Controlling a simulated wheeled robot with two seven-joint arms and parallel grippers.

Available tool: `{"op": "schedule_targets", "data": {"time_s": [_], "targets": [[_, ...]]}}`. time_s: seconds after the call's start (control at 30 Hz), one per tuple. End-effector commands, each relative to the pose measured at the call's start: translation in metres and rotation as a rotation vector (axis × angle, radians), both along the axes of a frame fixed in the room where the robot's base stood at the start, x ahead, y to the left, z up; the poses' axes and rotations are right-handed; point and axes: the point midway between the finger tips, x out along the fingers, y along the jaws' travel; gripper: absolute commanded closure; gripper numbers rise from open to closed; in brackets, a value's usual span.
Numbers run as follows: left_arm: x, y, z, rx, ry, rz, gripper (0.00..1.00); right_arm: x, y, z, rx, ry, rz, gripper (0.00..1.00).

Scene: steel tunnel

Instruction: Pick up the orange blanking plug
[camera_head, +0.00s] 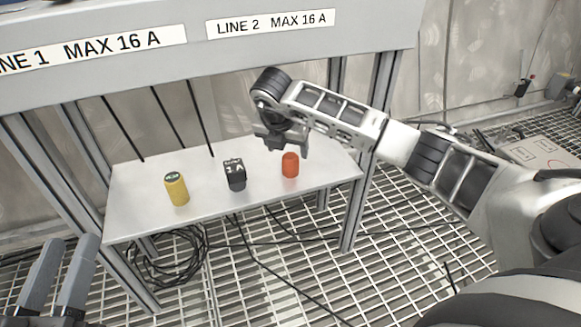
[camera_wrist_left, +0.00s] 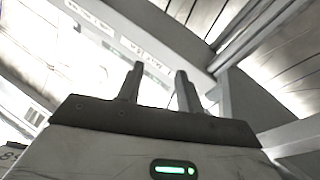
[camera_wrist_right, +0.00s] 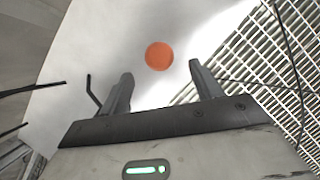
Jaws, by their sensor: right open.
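The orange blanking plug (camera_head: 290,165) stands upright on the shelf, towards its right end. In the right wrist view its round orange top (camera_wrist_right: 159,56) shows beyond and between the fingertips. My right gripper (camera_head: 287,150) is open and empty, above and apart from the plug, pointing down. It also shows in the right wrist view (camera_wrist_right: 160,82). My left gripper (camera_head: 68,255) is at the lower left of the head view, left of and in front of the shelf. Its two fingers stand apart with nothing between them in the left wrist view (camera_wrist_left: 159,78).
On the grey shelf (camera_head: 140,215) stand a black block marked 1A (camera_head: 235,174) and a yellow cylinder (camera_head: 176,188), left of the plug. A grey panel with line labels (camera_head: 200,45) overhangs the back. Thin rods rise behind the shelf; cables (camera_head: 175,262) lie on the grating below.

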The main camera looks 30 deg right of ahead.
Motion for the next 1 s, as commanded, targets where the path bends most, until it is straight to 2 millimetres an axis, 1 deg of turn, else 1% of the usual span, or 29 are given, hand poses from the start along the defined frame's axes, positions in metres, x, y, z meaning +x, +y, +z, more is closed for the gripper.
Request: {"op": "schedule_targets", "data": {"time_s": [0.07,0.17,0.23,0.33,0.43,0.63,0.67,0.7,0.77,0.8,0.83,1.0], "targets": [[0.001,0.0,0.003,0.01,-0.038,0.004,0.64,0.001,-0.002,-0.007,0.0,0.001,0.0,0.35],[0.002,0.001,0.012,0.036,-0.138,0.014,0.64,0.004,-0.006,-0.022,0.001,0.002,-0.002,0.35],[0.002,0.001,0.021,0.053,-0.219,0.021,0.64,0.007,-0.01,-0.032,0.002,0.002,-0.001,0.35],[0.001,0.002,0.033,0.073,-0.313,0.03,0.64,0.01,-0.013,-0.043,0.001,0.002,0.0,0.35],[0.0,0.002,0.039,0.084,-0.361,0.035,0.64,0.012,-0.015,-0.047,0.001,0.0,0.0,0.35],[-0.001,0.002,0.041,0.085,-0.368,0.036,0.64,0.012,-0.015,-0.046,0.001,0.0,0.0,0.35],[-0.001,0.002,0.041,0.085,-0.368,0.036,0.64,0.012,-0.015,-0.046,0.001,0.0,0.0,0.38],[-0.001,0.002,0.041,0.085,-0.368,0.036,0.64,0.012,-0.015,-0.046,0.001,0.0,0.0,0.49],[-0.001,0.002,0.041,0.085,-0.366,0.036,0.64,0.012,-0.015,-0.046,0.001,0.0,0.001,0.66],[-0.001,0.002,0.041,0.085,-0.366,0.037,0.64,0.012,-0.015,-0.046,0.001,0.0,0.001,0.77],[-0.001,0.002,0.041,0.085,-0.366,0.037,0.64,0.012,-0.015,-0.046,0.001,0.0,0.001,0.84],[-0.001,0.002,0.041,0.085,-0.365,0.037,0.64,0.012,-0.015,-0.046,0.001,0.0,0.0,0.84]]}}
